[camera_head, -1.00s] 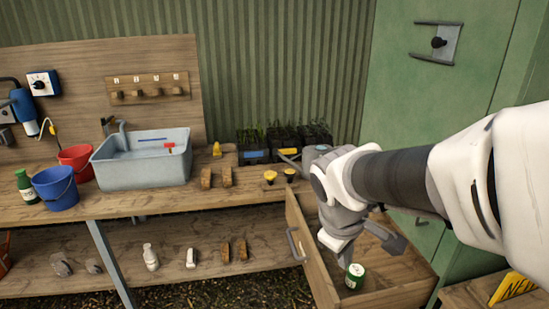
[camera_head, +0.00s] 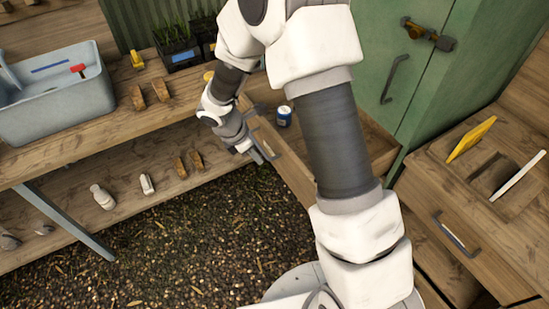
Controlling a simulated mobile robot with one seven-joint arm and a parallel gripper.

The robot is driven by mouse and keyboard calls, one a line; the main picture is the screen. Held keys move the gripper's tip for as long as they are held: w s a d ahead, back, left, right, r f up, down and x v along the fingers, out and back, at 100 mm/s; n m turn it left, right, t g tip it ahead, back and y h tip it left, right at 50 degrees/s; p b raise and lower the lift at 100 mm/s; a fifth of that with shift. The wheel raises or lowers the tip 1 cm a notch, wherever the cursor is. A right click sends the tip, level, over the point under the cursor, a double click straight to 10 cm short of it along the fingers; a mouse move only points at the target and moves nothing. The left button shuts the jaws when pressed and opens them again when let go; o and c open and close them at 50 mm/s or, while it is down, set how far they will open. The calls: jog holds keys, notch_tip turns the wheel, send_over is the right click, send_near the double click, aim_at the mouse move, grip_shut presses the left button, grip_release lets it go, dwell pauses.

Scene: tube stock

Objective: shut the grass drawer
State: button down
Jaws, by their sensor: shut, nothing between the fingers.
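The wooden grass drawer (camera_head: 293,172) is pulled out below the end of the bench, near the potted grass (camera_head: 176,42). A small blue can with a white top (camera_head: 284,116) stands inside it. My arm hides much of the drawer's inside. My gripper (camera_head: 262,156) is shut and empty, at the outer face of the drawer front, close to where its handle is. I cannot tell whether the fingers touch the front.
A green cabinet (camera_head: 440,85) stands right of the drawer. A wooden unit with a handled drawer (camera_head: 455,232) is at the right, with a yellow sign (camera_head: 471,138) on top. A grey basin (camera_head: 55,95) sits on the bench. The gravel floor (camera_head: 190,235) before the bench is clear.

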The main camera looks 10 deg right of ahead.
send_near(280, 166)
jog(key=s+d+f, duration=0.1)
jog(key=s+f, duration=0.2)
jog(key=f, duration=0.1)
jog(key=shift+w+d, duration=0.1)
jog(key=shift+d, duration=0.6)
jog(key=w+d+p, duration=0.1)
jog(key=w+d, duration=0.1)
jog(key=d, duration=0.6)
jog(key=w+d+p, duration=0.1)
jog(key=w+d, duration=0.2)
jog(key=d, duration=0.6)
jog(key=w+d+p, duration=0.1)
jog(key=w+d, duration=0.2)
jog(key=d, duration=0.5)
jog(key=shift+w+d+p, duration=0.15)
jog(key=shift+d+p, duration=0.15)
jog(key=shift+d, duration=0.1)
